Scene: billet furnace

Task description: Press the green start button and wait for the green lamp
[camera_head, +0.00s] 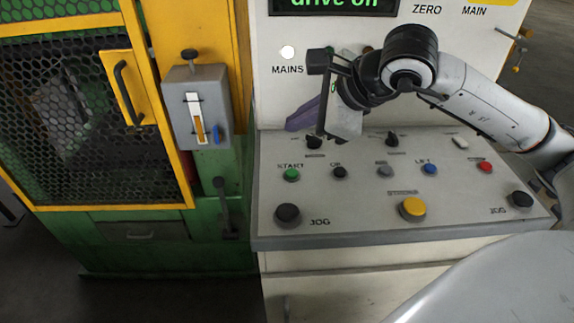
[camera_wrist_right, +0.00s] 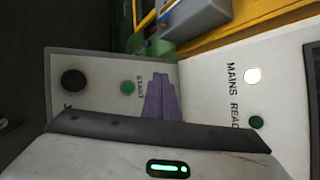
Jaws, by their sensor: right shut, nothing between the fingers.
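The green start button (camera_head: 291,174) sits on the sloped console under the label START. It also shows in the right wrist view (camera_wrist_right: 127,87), just left of the purple fingers. My right gripper (camera_head: 298,120) is shut and empty, above and behind the button in the head view, apart from it. Its purple fingers also show in the wrist view (camera_wrist_right: 161,97). A dark green lamp (camera_wrist_right: 256,122), by a partly hidden label beginning READ, looks unlit in the wrist view. The white MAINS lamp (camera_head: 287,52) is bright. My left gripper is not in view.
The console (camera_head: 350,217) carries several other buttons, including a black one (camera_head: 339,172), a blue one (camera_head: 429,169), a red one (camera_head: 485,167) and a large yellow one (camera_head: 412,208). A display (camera_head: 335,4) reads "drive on". A grey switch box (camera_head: 197,108) stands left of it.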

